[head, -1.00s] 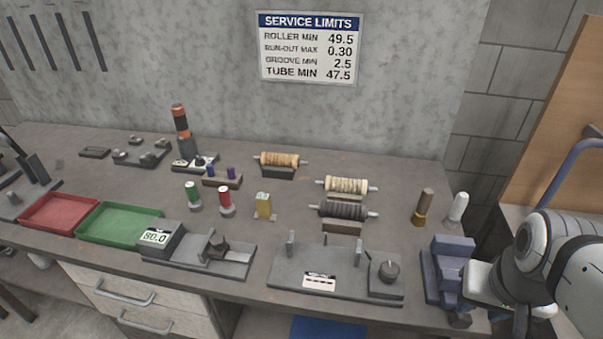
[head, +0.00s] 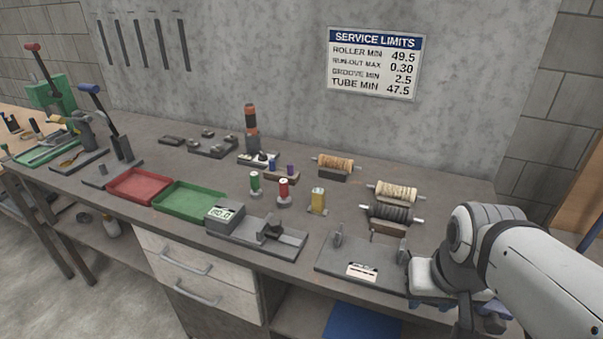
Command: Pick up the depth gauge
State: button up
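A small yellow upright tool (head: 318,201) stands on a grey base in the middle of the bench; it looks like the depth gauge, though no label on it can be read. It is upright with clear space around it. My gripper (head: 466,322) is at the lower right, over the front right part of the bench, well apart from the yellow tool. My arm and the picture's lower edge hide much of it, so I cannot tell whether its fingers are open.
A digital measuring fixture (head: 257,231) and a grey stand (head: 350,258) line the front. Red (head: 140,184) and green (head: 189,199) trays lie left.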

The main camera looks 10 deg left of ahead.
aim_at(318, 195)
jog(key=u, duration=0.85)
jog(key=i, duration=0.35)
jog(key=z, duration=1.75)
jog(key=k, duration=0.8)
jog(key=u, duration=1.05)
